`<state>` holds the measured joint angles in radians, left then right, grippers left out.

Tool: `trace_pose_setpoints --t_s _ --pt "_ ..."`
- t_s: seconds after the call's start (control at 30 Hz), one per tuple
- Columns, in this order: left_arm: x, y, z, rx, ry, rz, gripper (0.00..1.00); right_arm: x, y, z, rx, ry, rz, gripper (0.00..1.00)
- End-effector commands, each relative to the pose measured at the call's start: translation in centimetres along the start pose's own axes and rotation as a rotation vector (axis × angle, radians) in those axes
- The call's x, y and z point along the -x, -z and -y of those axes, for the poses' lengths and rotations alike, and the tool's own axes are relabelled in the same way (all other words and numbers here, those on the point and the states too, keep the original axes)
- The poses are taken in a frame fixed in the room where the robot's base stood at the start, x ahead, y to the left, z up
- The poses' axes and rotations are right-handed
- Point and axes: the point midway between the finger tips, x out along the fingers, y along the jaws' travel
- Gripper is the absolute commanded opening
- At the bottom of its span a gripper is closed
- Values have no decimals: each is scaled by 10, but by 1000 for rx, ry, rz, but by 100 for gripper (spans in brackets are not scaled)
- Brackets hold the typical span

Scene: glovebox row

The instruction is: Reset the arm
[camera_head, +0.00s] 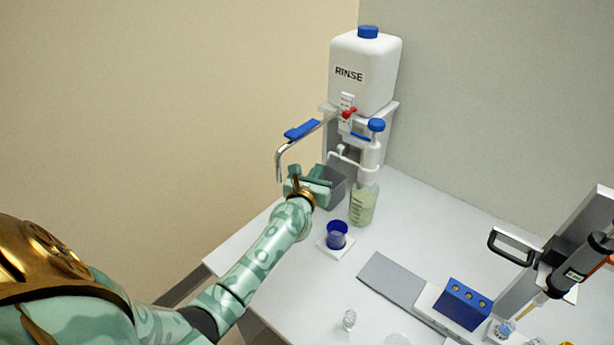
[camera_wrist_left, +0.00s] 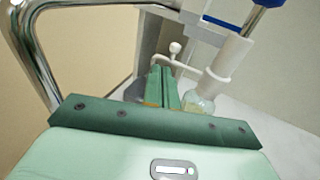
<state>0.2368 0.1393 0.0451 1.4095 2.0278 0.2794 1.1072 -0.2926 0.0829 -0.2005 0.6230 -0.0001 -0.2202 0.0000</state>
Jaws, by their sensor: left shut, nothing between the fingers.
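My left arm reaches in from the left in the head view. Its gripper (camera_head: 316,185) is near the rinse station, just right of the bent metal spout (camera_head: 280,163) and in front of a grey bin (camera_head: 335,190). In the left wrist view the green fingers (camera_wrist_left: 162,88) lie together, shut and empty. They point toward the white dispenser tube and bottle. The metal pipe (camera_wrist_left: 35,55) runs close along the left side in that view. My right gripper is not in view.
A white RINSE tank (camera_head: 364,75) stands at the back. A dispenser bottle (camera_head: 363,205) and blue cup (camera_head: 337,235) stand close to the gripper. A blue block (camera_head: 461,304) and a black-handled press (camera_head: 513,247) are at right. The wall is left.

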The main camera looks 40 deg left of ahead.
Motion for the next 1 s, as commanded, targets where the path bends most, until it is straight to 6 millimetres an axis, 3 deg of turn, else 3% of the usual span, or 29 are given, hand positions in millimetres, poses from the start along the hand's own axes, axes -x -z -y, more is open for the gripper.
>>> trace_pose_setpoints --t_s 0.1,0.3,0.8,0.9,0.97,1.0 --pt "21 -1 -5 -1 0 -1 0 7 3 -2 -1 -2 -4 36" --pt "38 0 -8 -1 0 0 0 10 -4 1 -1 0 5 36" --pt "40 -1 -7 -21 8 7 0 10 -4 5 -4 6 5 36" --pt "52 -12 9 -200 79 69 0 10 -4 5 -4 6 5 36" --pt "70 -22 32 -433 166 149 0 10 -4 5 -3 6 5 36" --pt "87 -27 52 -641 241 218 0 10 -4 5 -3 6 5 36"
